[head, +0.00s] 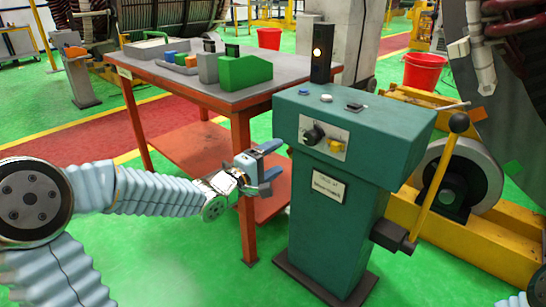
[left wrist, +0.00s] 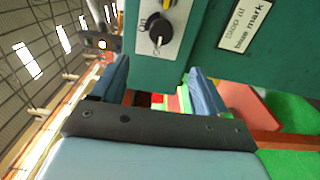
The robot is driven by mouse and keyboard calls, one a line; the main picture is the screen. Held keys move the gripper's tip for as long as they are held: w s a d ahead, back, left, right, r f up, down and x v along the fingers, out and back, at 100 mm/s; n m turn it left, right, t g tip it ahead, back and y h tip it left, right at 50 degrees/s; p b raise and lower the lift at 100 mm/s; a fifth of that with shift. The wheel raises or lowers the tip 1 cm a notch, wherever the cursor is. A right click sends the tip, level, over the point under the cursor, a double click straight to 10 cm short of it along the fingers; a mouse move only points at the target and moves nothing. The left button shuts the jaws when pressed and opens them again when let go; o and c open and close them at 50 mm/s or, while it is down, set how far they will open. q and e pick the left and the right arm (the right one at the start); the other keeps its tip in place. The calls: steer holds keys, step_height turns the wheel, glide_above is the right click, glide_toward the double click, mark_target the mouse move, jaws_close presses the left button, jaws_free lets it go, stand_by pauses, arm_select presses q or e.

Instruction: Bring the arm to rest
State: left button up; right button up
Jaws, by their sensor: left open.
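My left gripper (head: 270,163) is at the end of my left arm, which reaches in from the left in the head view. It is open and holds nothing. It is in front of the orange table's near leg, just left of the green control pedestal (head: 345,195). In the left wrist view its two blue fingers (left wrist: 154,92) are spread apart, with the pedestal's panel beyond them. The panel has a black rotary knob (head: 314,134) and a yellow switch (head: 337,146); the knob also shows in the left wrist view (left wrist: 160,31). A small lamp (head: 317,54) glows on a black post. My right gripper is not in view.
The orange table (head: 170,77) behind holds a green box (head: 245,71) and several small blocks. A lever with a dark ball (head: 459,122) stands right of the pedestal by a yellow machine frame. Red buckets (head: 424,73) stand behind. Green floor in front is clear.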

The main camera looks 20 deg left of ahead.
arm_select(q)
steer(key=shift+f, duration=0.15)
steer(key=s+d+f+m+g, duration=0.2)
steer(key=s+d+f+g, duration=0.15)
steer(key=f, duration=0.65)
steer(key=s+d+f+m+g, duration=0.15)
steer(key=d+f, duration=0.25)
steer(key=f, duration=0.6)
steer(key=s+d+f+m+g, duration=0.2)
steer(key=s+d+f+g, duration=0.15)
steer(key=f, duration=0.65)
steer(key=s+d+f+m+g+y, duration=0.1)
steer(key=s+f+m+g, duration=0.2)
steer(key=s+f, duration=0.4)
steer(key=s+d+f+m+g+y, duration=0.1)
steer(key=s+f+m+g, duration=0.3)
steer(key=s+f, duration=0.4)
steer(key=s+d+g, duration=0.1)
steer(key=s, duration=0.1)
steer(key=shift+s+d, duration=0.25)
steer(key=shift+s, duration=0.1)
